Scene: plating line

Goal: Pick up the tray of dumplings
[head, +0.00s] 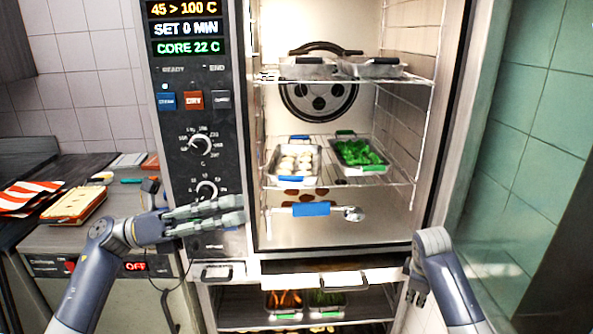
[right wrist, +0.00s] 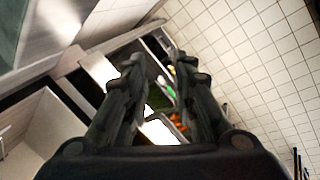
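The tray of dumplings (head: 273,166) is a shallow metal tray with white round dumplings and a blue front handle. It sits on the left of the oven's middle rack in the head view. My left gripper (head: 243,210) is in front of the control panel, left of and below that tray, pointing right. Its fingers show a gap and nothing between them. My right gripper (head: 417,290) is low at the oven's right side, apart from the tray and partly hidden by its arm. In the right wrist view (right wrist: 160,72) its fingers are apart and empty.
A tray of green vegetables (head: 369,170) sits beside the dumplings. Two metal pans (head: 308,70) are on the upper rack. A blue handle (head: 311,209) shows below. More trays (head: 285,316) stand under the oven. The left counter (head: 70,238) holds a striped cloth (head: 28,197).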

